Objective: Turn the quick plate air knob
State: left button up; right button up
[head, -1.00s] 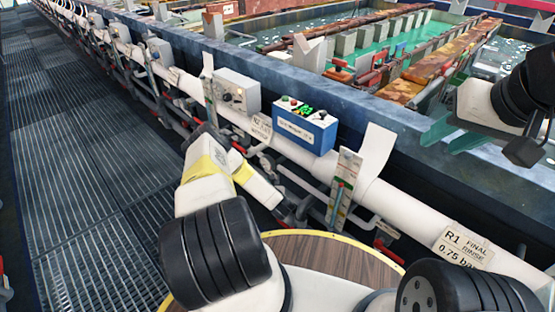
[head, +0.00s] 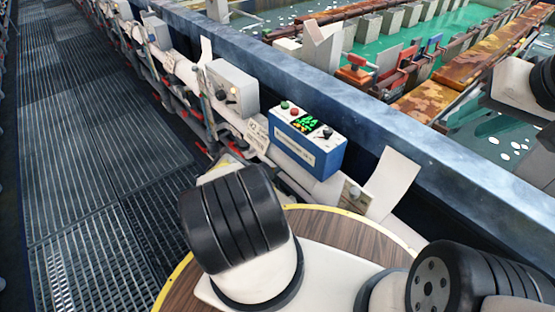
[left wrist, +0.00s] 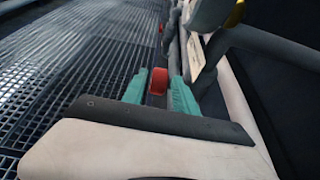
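A blue control box (head: 306,152) with a white sloped top stands on the pipe at the middle of the head view. Its top carries green and red buttons, a lit green display and a black knob (head: 327,131). A grey box (head: 232,88) with a dark knob (head: 219,95) is left of it. The lettering is too small to show which knob is the quick plate air one.
The pale pipe runs beside a blue-grey tank wall (head: 420,160). A white plate (head: 392,180) sticks up right of the blue box. Metal grating (head: 90,180) covers the floor at left. A tank with green liquid and rusty beams lies behind the wall.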

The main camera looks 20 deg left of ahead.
pick_arm(q)
jog(key=x, duration=0.8)
jog(key=shift+w+d, duration=0.1)
grip_shut()
